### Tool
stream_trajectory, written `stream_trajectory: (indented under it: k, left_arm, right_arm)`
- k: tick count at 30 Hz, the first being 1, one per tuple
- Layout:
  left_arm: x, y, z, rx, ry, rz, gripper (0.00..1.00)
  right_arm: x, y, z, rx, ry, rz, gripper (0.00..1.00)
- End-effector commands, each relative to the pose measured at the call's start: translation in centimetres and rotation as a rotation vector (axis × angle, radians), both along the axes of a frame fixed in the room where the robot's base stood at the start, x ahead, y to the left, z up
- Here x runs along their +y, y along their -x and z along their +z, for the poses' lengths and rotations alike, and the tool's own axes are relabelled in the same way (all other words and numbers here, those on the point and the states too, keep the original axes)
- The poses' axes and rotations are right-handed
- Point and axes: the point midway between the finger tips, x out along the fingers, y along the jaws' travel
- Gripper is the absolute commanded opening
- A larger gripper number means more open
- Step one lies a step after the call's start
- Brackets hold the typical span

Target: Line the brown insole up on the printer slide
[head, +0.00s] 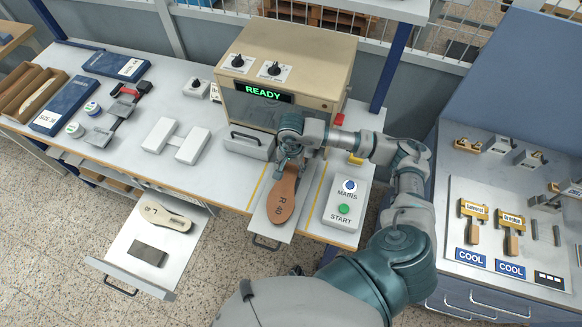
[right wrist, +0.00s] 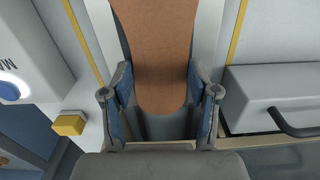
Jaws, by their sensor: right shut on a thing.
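The brown insole (head: 283,204), marked "R 40", lies over the pale printer slide (head: 260,222) in front of the printer. Its rounded near end points toward the slide's front handle, and its far end is partly hidden by my right gripper (head: 297,165). In the right wrist view, the insole (right wrist: 158,55) runs lengthwise with strips of the slide (right wrist: 211,35) on both sides. My right gripper (right wrist: 160,108) is shut on the insole's rounded end, one finger at each side edge. I cannot tell whether the insole touches the slide. My left gripper is not in view.
The printer (head: 290,65) reads "READY". A control box (head: 345,203) with MAINS and START buttons stands right of the slide. An open drawer (head: 120,262) at lower left holds a pale insole (head: 165,216) and a dark block (head: 148,254). Tools lie on the right bench.

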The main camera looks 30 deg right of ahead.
Motion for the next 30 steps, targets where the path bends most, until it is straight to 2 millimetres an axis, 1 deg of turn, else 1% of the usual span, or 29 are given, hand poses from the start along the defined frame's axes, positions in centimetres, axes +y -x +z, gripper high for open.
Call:
stream_trajectory:
  k: [23,24,27,30]
  left_arm:
    - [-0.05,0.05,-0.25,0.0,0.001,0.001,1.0]
    - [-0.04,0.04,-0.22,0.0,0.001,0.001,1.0]
    - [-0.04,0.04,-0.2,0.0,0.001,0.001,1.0]
    - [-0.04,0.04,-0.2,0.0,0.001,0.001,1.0]
  right_arm:
    - [-0.01,0.01,-0.15,0.0,0.0,0.0,0.05]
    - [-0.01,0.01,-0.12,0.0,0.0,0.0,0.67]
    - [-0.01,0.01,-0.11,0.0,0.0,0.0,0.89]
    - [-0.01,0.01,-0.1,0.0,0.0,0.0,0.89]
